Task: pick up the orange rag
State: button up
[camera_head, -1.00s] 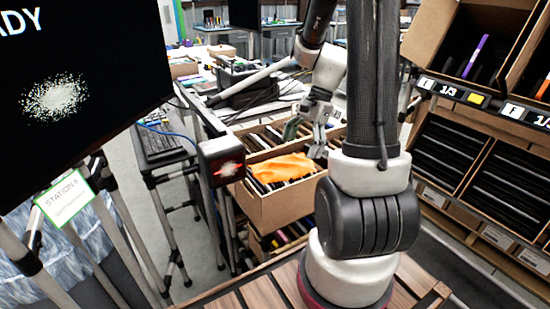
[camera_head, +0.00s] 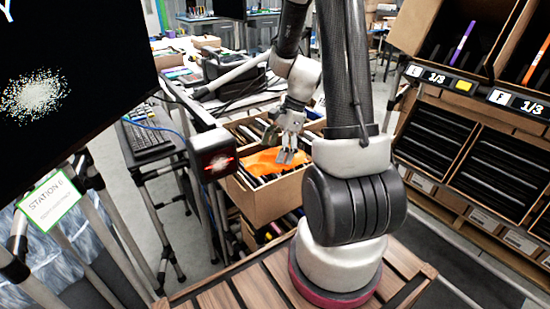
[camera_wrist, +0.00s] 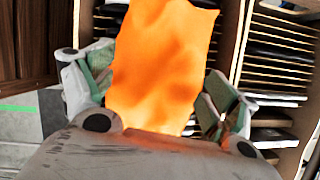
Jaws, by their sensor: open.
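The orange rag (camera_head: 264,163) lies crumpled on top of the items in a tilted cardboard carton (camera_head: 262,203). My gripper (camera_head: 285,156) hangs over the rag's right part, fingers pointing down. In the wrist view my gripper (camera_wrist: 155,90) is open, one finger on each side of the rag. I cannot tell whether the fingertips touch it. Part of the rag is hidden behind the gripper in the head view.
Dark flat items stand in slots of the carton (camera_wrist: 275,60) beside the rag. A box-shaped device with a red light (camera_head: 215,155) is close on the left. A keyboard (camera_head: 147,137) sits further left. Shelves with cartons (camera_head: 470,130) line the right.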

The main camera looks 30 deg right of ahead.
aim_at(276, 154)
jog(key=shift+a+f, duration=0.15)
jog(key=shift+f, duration=0.15)
jog(key=c, duration=1)
jog(key=shift+c, duration=0.2)
notch_tip(276, 154, up, 10)
